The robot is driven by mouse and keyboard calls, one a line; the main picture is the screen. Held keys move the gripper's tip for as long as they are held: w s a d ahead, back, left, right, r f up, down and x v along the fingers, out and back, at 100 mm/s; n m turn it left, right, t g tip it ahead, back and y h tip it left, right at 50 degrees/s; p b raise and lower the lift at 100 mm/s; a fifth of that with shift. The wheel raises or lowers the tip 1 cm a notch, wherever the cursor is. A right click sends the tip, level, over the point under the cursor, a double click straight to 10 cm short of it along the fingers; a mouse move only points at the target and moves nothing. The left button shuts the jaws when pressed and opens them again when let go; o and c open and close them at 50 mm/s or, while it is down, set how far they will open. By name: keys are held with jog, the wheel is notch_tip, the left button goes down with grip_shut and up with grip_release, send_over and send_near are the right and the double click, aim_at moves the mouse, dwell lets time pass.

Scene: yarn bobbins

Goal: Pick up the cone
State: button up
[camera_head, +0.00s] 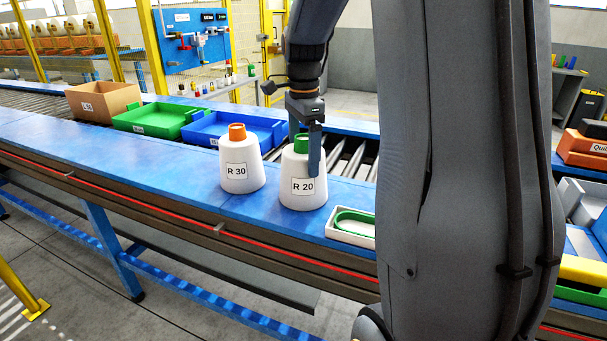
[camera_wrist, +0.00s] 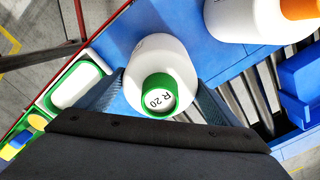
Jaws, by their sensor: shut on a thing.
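Two white yarn cones stand upright on the blue bench top. The cone with the green tip, labelled R 20 (camera_head: 302,197), also shows in the wrist view (camera_wrist: 152,60). My gripper (camera_head: 310,158) comes down on it from above, and in the wrist view its two blue fingers lie on either side of the cone, shut on it. The cone's base looks to be at the bench surface; I cannot tell whether it is lifted. The cone with the orange tip, labelled R 30 (camera_head: 241,176), stands apart to the left and shows in the wrist view (camera_wrist: 244,20).
A white tray with a green rim inside (camera_head: 350,229) sits close to the right of the R 20 cone. Behind are a blue tray (camera_head: 225,131), a green tray (camera_head: 155,121) and a cardboard box (camera_head: 104,101). Rollers (camera_head: 347,160) run behind the cones. The bench is clear left of R 30.

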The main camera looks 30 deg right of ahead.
jog(key=shift+r, duration=0.1)
notch_tip(320, 180, up, 10)
jog(key=b, duration=0.2)
jog(key=shift+b, duration=0.4)
